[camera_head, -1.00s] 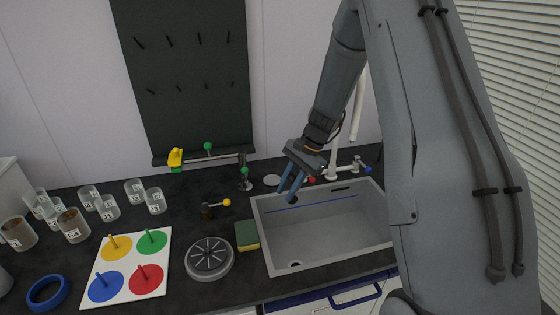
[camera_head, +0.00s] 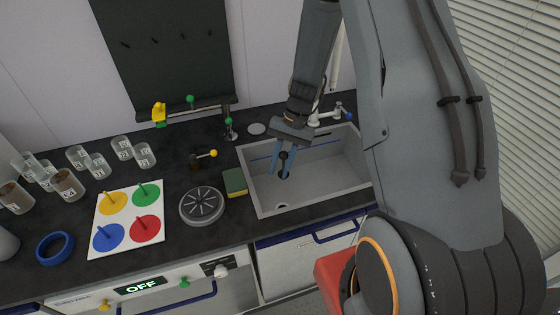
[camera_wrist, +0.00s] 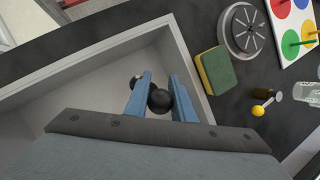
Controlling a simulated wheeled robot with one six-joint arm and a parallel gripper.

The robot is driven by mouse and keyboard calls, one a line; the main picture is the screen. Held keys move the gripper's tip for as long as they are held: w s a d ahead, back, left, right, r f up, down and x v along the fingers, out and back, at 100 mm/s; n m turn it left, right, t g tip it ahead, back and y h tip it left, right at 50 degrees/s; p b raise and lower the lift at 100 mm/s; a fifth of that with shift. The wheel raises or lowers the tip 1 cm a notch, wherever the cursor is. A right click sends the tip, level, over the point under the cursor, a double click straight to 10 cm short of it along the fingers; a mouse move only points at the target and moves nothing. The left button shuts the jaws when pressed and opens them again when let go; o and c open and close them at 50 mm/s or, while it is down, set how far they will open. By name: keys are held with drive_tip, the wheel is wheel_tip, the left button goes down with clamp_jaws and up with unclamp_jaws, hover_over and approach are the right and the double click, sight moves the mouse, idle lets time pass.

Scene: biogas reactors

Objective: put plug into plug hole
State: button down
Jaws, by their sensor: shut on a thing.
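The plug (camera_head: 283,175) is small and black with a ball-shaped knob. My gripper (camera_head: 282,165) is shut on it, over the sink basin. In the wrist view the plug's black ball (camera_wrist: 159,101) sits between the two blue fingers of my gripper (camera_wrist: 160,92). The sink (camera_head: 330,181) is a grey rectangular basin. The plug hole (camera_head: 281,206) is a small round spot on its floor near the front left, in front of and below the plug. In the wrist view the plug hole (camera_wrist: 134,81) is partly hidden behind a finger. The plug's underside is hidden there.
A green-yellow sponge (camera_head: 235,182) and a round grey strainer-like disc (camera_head: 202,205) lie left of the sink. The tap (camera_head: 331,116) stands behind it. A board with coloured discs (camera_head: 98,218) and several labelled beakers (camera_head: 68,184) are further left.

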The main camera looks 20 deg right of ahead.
drive_tip(key=shift+f, duration=0.85)
drive_tip(key=shift+f+b, duration=5.25)
drive_tip(key=shift+f, duration=3.1)
drive_tip(key=shift+f+b, duration=0.45)
drive_tip(key=shift+f, duration=0.2)
drive_tip(key=c, duration=1.4)
unclamp_jaws()
drive_tip(key=shift+c, duration=0.2)
drive_tip(key=b+v, duration=0.2)
drive_tip(key=v, duration=0.5)
drive_tip(key=shift+d+r, duration=0.15)
drive_tip(key=shift+r, duration=0.2)
